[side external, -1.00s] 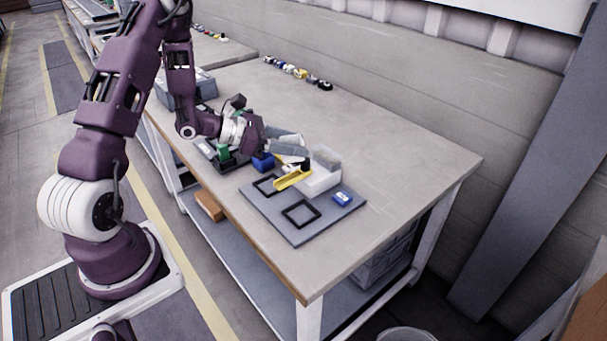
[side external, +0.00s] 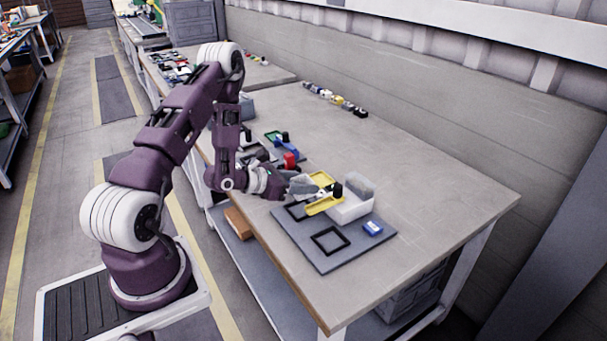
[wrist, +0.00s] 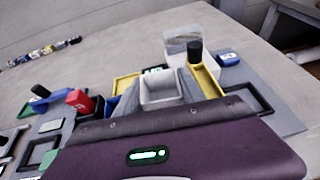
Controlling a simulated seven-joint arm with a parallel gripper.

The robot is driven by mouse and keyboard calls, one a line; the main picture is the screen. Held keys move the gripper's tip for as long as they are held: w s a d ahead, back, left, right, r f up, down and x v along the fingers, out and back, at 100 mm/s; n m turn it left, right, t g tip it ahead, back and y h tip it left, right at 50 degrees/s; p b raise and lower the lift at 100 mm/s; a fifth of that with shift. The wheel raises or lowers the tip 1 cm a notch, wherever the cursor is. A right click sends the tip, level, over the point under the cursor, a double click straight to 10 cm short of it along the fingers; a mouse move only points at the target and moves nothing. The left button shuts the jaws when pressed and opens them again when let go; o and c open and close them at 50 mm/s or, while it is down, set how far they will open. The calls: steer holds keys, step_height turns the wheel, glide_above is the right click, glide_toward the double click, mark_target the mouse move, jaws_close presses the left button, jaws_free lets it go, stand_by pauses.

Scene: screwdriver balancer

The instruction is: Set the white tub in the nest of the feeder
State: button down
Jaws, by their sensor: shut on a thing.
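The white tub (wrist: 160,92), a small open square cup, is between my gripper's grey fingers (wrist: 165,98) in the wrist view. In the side view my gripper (side external: 304,186) is low over the far left part of a grey board, and the tub is hard to make out. The feeder has a white body (side external: 352,209), a clear bin (side external: 360,186) and a yellow lever (side external: 323,206) with a black knob (side external: 337,190), just right of the tub in the wrist view. I cannot tell which part is the nest. A second yellow piece (wrist: 126,85) is left of the tub.
The grey board (side external: 310,256) carries black square frames (side external: 330,240) and a blue block (side external: 373,228). Red (wrist: 80,101) and blue-handled (wrist: 46,98) pieces lie left of my gripper. The right part of the table is clear.

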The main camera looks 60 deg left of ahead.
steer(key=shift+f, duration=2.75)
steer(key=c, duration=0.6)
jaws_free()
steer(key=v, duration=0.7)
steer(key=shift+s, duration=0.1)
